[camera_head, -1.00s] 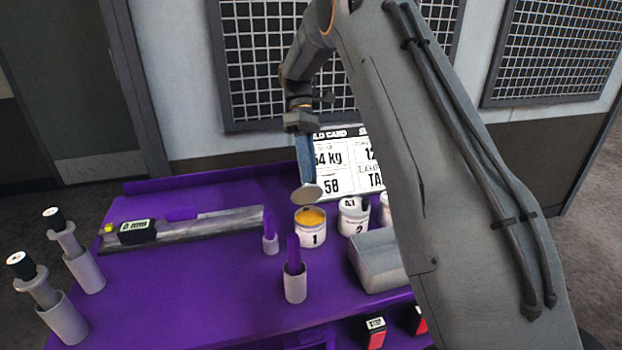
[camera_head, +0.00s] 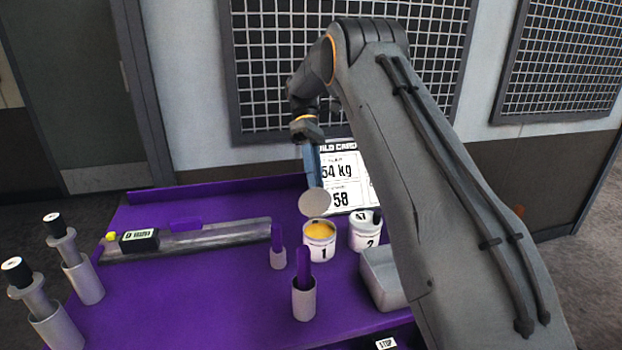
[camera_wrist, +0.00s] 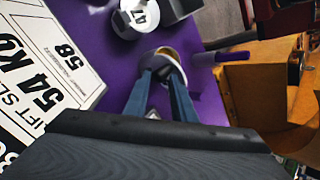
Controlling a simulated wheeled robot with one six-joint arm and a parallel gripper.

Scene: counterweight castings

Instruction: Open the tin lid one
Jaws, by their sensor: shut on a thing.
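Tin one (camera_head: 319,248), white with a black 1, stands on the purple bench. Its top is uncovered and shows yellow contents. My gripper (camera_head: 316,187) is shut on a round grey lid (camera_head: 314,204), tilted up with its flat face toward the head camera. The lid appears just above and behind the tin's rim; I cannot tell whether they touch. In the wrist view the blue fingers of my gripper (camera_wrist: 164,70) reach to a pale round shape, where lid and tin are hard to tell apart.
Tin two (camera_head: 364,236) stands right of tin one, with a grey tray (camera_head: 382,278) in front of it. Purple-handled tools in grey holders (camera_head: 304,298) stand in front. A printed card (camera_head: 345,180) stands behind.

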